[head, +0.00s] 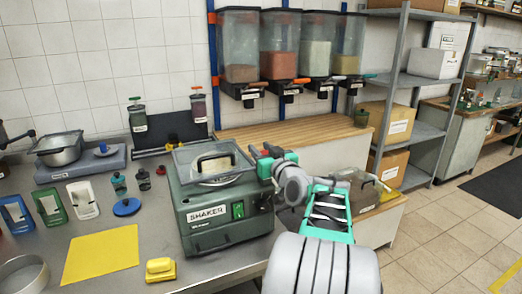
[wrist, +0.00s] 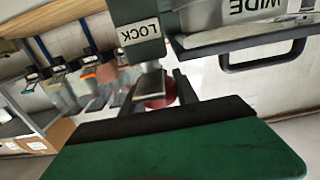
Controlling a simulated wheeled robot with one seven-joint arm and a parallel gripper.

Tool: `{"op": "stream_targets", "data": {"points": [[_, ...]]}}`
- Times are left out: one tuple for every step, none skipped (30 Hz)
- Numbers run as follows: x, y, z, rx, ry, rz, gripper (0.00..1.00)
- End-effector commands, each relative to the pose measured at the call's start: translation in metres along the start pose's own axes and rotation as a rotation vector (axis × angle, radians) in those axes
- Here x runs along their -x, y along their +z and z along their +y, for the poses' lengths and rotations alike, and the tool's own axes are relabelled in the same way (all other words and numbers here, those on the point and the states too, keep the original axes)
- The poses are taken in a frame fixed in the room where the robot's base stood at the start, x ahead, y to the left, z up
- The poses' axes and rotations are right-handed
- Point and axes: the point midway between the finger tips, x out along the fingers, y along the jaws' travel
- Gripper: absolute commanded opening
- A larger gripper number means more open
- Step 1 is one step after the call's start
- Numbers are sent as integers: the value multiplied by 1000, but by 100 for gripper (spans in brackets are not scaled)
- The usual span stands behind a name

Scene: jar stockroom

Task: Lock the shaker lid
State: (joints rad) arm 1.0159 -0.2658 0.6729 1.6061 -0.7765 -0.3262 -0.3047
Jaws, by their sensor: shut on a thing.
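The green shaker (head: 222,217) stands on the bench, with its clear lid (head: 183,158) lying over the top and a black handle on it. My gripper (head: 262,160) is at the shaker's right side, near the lid's edge. In the wrist view, my gripper (wrist: 156,92) is shut on a red knob (wrist: 155,98) below a block with a LOCK label (wrist: 138,31). The lid's dark handle (wrist: 262,60) shows to the right. The fingers hide part of the knob, and I cannot tell how far the lock is turned.
A yellow mat (head: 100,259) and a yellow block (head: 160,268) lie left of the shaker. Scoops, small bottles and a metal bowl (head: 60,150) are further left. Hoppers (head: 240,45) hang behind, above a wooden counter (head: 300,135).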

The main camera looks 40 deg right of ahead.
Motion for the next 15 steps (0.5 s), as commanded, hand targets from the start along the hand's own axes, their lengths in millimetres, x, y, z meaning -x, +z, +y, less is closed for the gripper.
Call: {"op": "stream_targets", "data": {"points": [[0,0,0,0,4,-1,0],[0,1,0,1,8,-1,0],[0,1,-1,1,15,-1,0],[0,1,0,1,22,-1,0],[0,1,-1,0,30,-1,0],[0,1,0,0,44,0,0],[0,1,0,1,56,1,0],[0,1,0,1,69,0,0],[0,2,0,0,89,0,0],[0,2,0,1,106,0,0],[0,2,0,1,125,0,0],[0,2,0,1,151,0,0],[0,2,1,1,174,2,0],[0,2,1,2,196,2,0],[0,3,2,1,228,1,0]]}}
